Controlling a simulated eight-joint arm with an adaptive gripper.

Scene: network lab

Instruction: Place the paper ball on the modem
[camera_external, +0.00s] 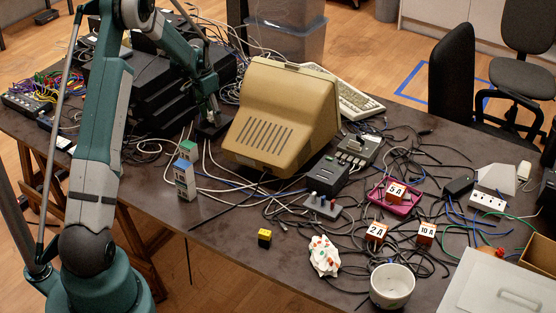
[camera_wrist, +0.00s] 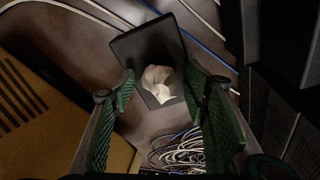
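A crumpled off-white paper ball (camera_wrist: 158,85) shows in the wrist view on top of, or just above, a flat black box (camera_wrist: 150,42), which may be the modem. Whether the ball touches the box is hard to tell. My gripper (camera_wrist: 161,80) has its two green fingers spread, one on each side of the ball, with gaps to it. In the external view my gripper (camera_external: 210,114) points down over a small dark flat box (camera_external: 211,131) left of the beige monitor. The ball cannot be made out there.
The beige monitor (camera_external: 282,115) stands close right of my gripper. Stacked black equipment (camera_external: 150,95) is close on the left. Loose cables cross the table around the box. A white cup (camera_external: 392,286) and a white dotted lump (camera_external: 323,256) are at the front edge.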

